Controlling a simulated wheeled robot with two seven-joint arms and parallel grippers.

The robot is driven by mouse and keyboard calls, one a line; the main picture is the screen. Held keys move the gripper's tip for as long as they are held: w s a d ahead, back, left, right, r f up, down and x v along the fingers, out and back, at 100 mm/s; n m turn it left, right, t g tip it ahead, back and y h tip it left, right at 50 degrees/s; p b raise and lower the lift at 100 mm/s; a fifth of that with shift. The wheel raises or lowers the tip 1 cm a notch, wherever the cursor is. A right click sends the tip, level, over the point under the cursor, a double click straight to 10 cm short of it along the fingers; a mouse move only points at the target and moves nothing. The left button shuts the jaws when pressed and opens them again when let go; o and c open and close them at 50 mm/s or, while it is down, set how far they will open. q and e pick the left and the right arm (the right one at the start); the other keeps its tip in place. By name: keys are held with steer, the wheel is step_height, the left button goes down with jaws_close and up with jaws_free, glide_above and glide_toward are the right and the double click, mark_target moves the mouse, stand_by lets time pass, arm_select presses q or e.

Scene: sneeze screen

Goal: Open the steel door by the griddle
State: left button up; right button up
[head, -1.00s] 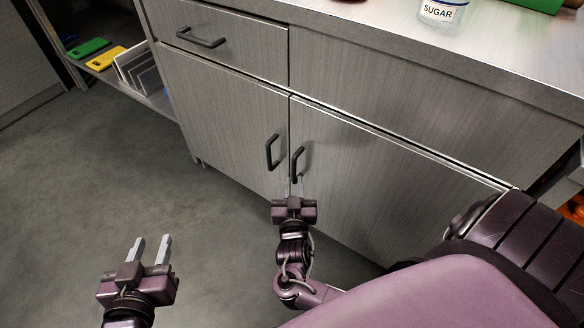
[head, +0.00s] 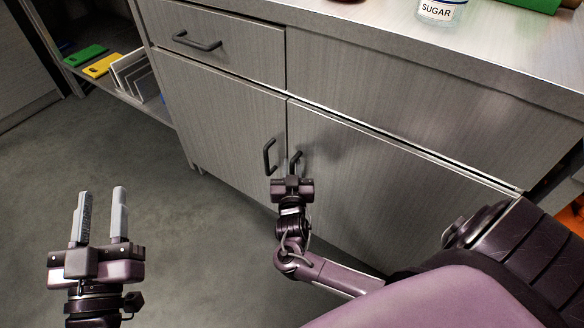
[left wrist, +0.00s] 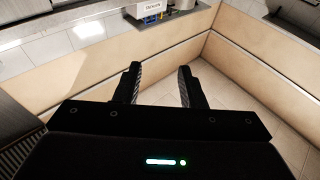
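The grey steel cabinet has a left door (head: 225,120) and a right door (head: 380,185), both shut, with black bar handles side by side. The left door's handle (head: 268,156) is clear. The right door's handle (head: 297,157) is partly covered by my right gripper (head: 291,172), which is right at its lower part. Its fingers are mostly hidden, so I cannot tell whether they grip the handle. My left gripper (head: 101,205) is open and empty over the floor at lower left; its spread fingers also show in the left wrist view (left wrist: 158,85). I cannot identify a griddle in the head view.
A drawer (head: 215,42) with a black handle sits above the left door. A sugar container (head: 440,10) stands on the steel counter. A low shelf at left holds green (head: 86,54) and yellow (head: 102,65) boards. The floor (head: 110,145) before the cabinet's left part is clear.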

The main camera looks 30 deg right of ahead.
jaws_close()
steer(key=shift+a, duration=0.1)
